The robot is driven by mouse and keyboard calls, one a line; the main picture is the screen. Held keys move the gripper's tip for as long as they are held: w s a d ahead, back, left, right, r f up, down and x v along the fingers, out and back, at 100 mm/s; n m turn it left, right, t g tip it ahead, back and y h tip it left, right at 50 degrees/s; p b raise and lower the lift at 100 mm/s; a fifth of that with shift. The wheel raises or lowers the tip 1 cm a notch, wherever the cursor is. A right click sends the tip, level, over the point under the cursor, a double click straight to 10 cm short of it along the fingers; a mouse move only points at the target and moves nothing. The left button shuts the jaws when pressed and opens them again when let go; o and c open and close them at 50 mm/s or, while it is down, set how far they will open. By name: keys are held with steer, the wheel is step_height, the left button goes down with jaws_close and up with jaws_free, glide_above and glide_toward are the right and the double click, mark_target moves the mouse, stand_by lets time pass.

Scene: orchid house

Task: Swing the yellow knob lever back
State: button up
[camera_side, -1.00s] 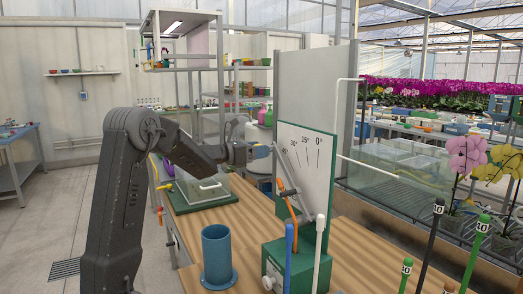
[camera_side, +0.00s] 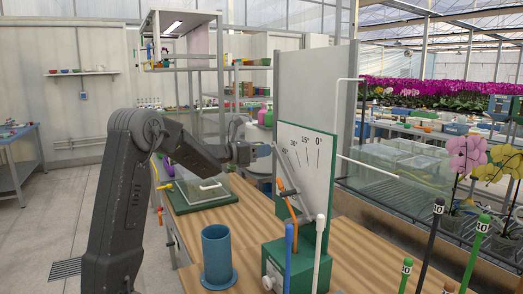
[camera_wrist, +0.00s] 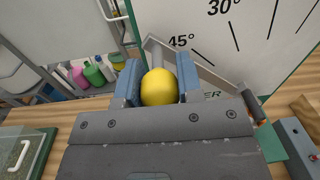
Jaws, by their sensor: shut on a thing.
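The yellow knob (camera_wrist: 159,87) sits between the two blue finger pads of my gripper (camera_wrist: 158,84) in the wrist view. My gripper is shut on it. A grey bar (camera_wrist: 205,70) shows behind the knob and slopes down to the right in front of the white scale board (camera_wrist: 265,40), near its 45° mark. In the side view my gripper (camera_side: 262,151) is at the left edge of the scale board (camera_side: 308,155). The knob is hidden there.
A green base block (camera_side: 288,262) carries the board, with blue and white upright rods (camera_side: 319,250) in front. A blue cup (camera_side: 217,258) stands left of it on the wooden bench (camera_side: 370,260). A clear box on a green tray (camera_side: 210,206) lies farther back.

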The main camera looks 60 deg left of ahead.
jaws_close()
steer(key=shift+d+r, duration=0.3)
steer(key=d+r+m, duration=0.4)
steer(key=d+m, duration=0.1)
steer(key=d, duration=0.5)
steer(key=d+r+m, duration=0.3)
steer(key=d+m, duration=0.2)
steer(key=d, duration=0.6)
steer(key=shift+d+r+m+g+y, duration=0.2)
steer(key=shift+r+m+g+y, duration=0.1)
steer(key=shift+r+m, duration=0.1)
steer(key=o, duration=1)
jaws_free()
steer(key=shift+f, duration=0.1)
